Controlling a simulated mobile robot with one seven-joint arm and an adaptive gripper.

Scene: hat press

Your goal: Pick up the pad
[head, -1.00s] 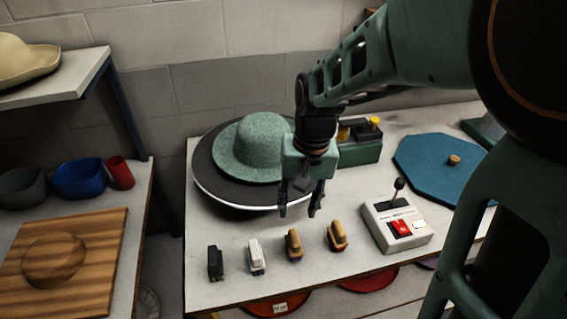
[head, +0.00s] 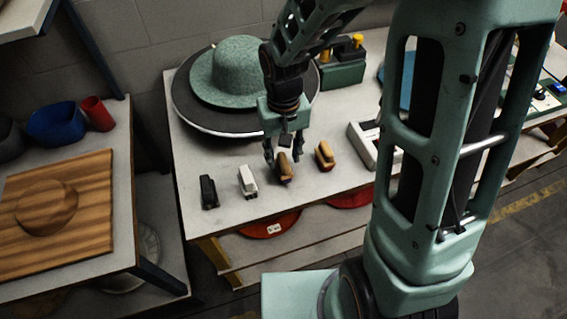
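Several small handled blocks stand in a row along the front of the white table: a black one (head: 208,192), a white one (head: 248,182), a tan one with a dark base (head: 285,168) and another tan one (head: 325,156). I cannot tell which of them is the pad. My gripper (head: 284,155) points down at the third block, the tan one with a dark base. Its fingers are apart, behind or on either side of that block's top. I cannot tell whether they touch it; the block appears to rest on the table.
A green felt hat (head: 240,68) sits on a dark round plate (head: 190,112) behind my gripper. A control box (head: 362,145) is to the right, partly hidden by my arm. The side table at left holds a wooden hat board (head: 85,225), a blue bin (head: 56,124) and a red cup (head: 97,113).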

